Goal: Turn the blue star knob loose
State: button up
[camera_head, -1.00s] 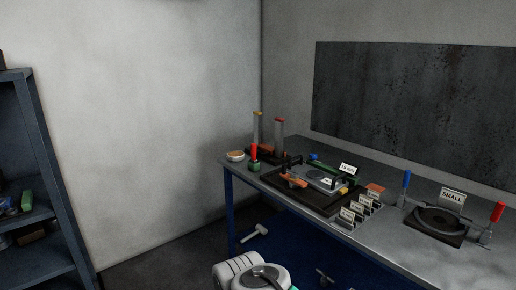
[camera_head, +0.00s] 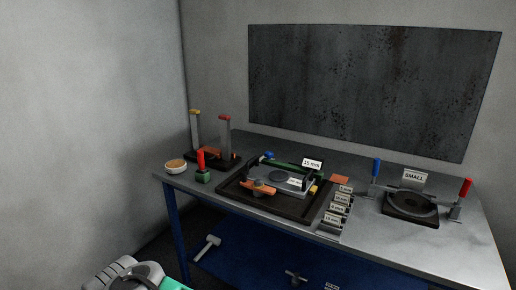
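The blue star knob (camera_head: 268,155) is small in the view, at the back left of a grey clamp fixture (camera_head: 283,178) on the workbench. It sits near a green bar (camera_head: 292,167). An orange knob or lever (camera_head: 263,188) is at the front of the same fixture. A tag reading 15 mm (camera_head: 312,163) stands at the fixture's back right. A white and green part of my arm shows at the bottom left, well short of the bench. My gripper's fingers are not in view. Whether the knob is tight or loose cannot be told.
The steel workbench (camera_head: 365,232) has several labelled small blocks (camera_head: 338,210) right of the fixture. Further right is a round device marked SMALL (camera_head: 411,203) with blue and red handles. Upright posts (camera_head: 225,137) and a round tub (camera_head: 176,166) stand left. A hammer (camera_head: 207,247) lies below.

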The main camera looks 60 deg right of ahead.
aim_at(269, 155)
jog(key=z, duration=0.4)
jog(key=i, duration=0.8)
jog(key=z, duration=0.6)
